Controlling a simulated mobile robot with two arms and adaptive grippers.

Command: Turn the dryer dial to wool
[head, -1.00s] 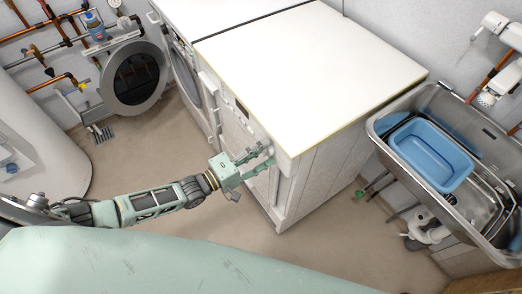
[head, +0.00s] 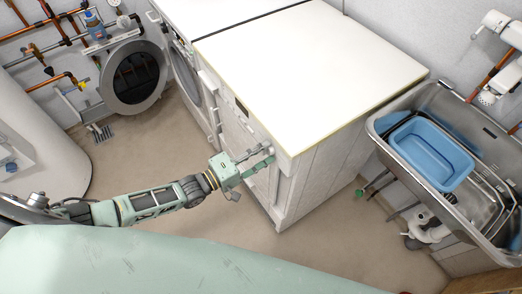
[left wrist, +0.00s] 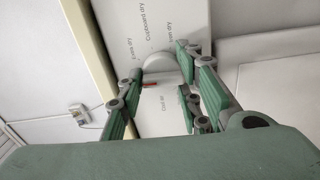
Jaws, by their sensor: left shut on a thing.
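The dryer (head: 310,75) is the white machine with a broad flat top, standing in the middle of the head view. My left gripper (head: 262,157) reaches its control panel from the left. In the left wrist view the dial (left wrist: 165,68) is a pale round knob with a red mark at its lower left. My left gripper (left wrist: 157,85) is shut on it, with green fingers on both sides. Labels around it read Extra dry, Cupboard dry, Iron dry and Cool air. I see no wool label. The head view does not show the dial clearly. My right gripper is out of view.
A steel sink (head: 405,118) with a blue basin (head: 431,153) is at the right. Floor (head: 165,170) is clear in front of the dryer.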

